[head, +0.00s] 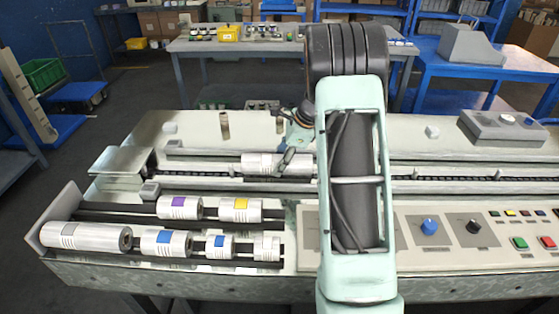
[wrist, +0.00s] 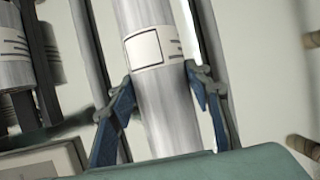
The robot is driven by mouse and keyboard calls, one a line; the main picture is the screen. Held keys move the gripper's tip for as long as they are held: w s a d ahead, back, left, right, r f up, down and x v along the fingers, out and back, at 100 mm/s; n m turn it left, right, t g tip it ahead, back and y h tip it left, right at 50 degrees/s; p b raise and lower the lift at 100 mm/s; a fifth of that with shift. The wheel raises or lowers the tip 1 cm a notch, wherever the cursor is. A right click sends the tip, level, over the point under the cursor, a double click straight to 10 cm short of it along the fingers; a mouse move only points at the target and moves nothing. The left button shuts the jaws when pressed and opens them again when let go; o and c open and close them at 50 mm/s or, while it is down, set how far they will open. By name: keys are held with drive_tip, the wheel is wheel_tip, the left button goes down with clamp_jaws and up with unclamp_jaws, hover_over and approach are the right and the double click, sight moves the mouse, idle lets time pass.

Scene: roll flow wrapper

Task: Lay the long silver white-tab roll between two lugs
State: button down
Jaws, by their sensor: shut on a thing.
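The long silver white-tab roll (head: 262,163) is over the conveyor channel in the head view, lying lengthwise along it. In the wrist view the roll (wrist: 165,110) runs up the picture, with a white square tab on its label. My gripper (head: 289,160) has its blue fingers on both sides of the roll, shut on it; they also show in the wrist view (wrist: 163,95). My arm hides the roll's right end. I cannot tell whether the roll touches the channel floor.
A rack (head: 95,212) at the front left holds several other rolls, including purple-tab (head: 180,207), yellow-tab (head: 240,210) and blue-tab (head: 166,243) ones. A control panel (head: 455,240) with knobs and buttons is at the right. A grey box (head: 500,128) stands at the back right.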

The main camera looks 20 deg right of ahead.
drive_tip(key=shift+w+f, duration=0.1)
drive_tip(key=shift+f, duration=0.4)
idle(0.4)
drive_tip(key=c, duration=1)
unclamp_jaws()
drive_tip(key=shift+o, duration=0.3)
drive_tip(key=shift+b, duration=0.3)
drive_tip(key=shift+f, duration=0.15)
drive_tip(key=v, duration=1.2)
drive_tip(key=shift+a, duration=0.1)
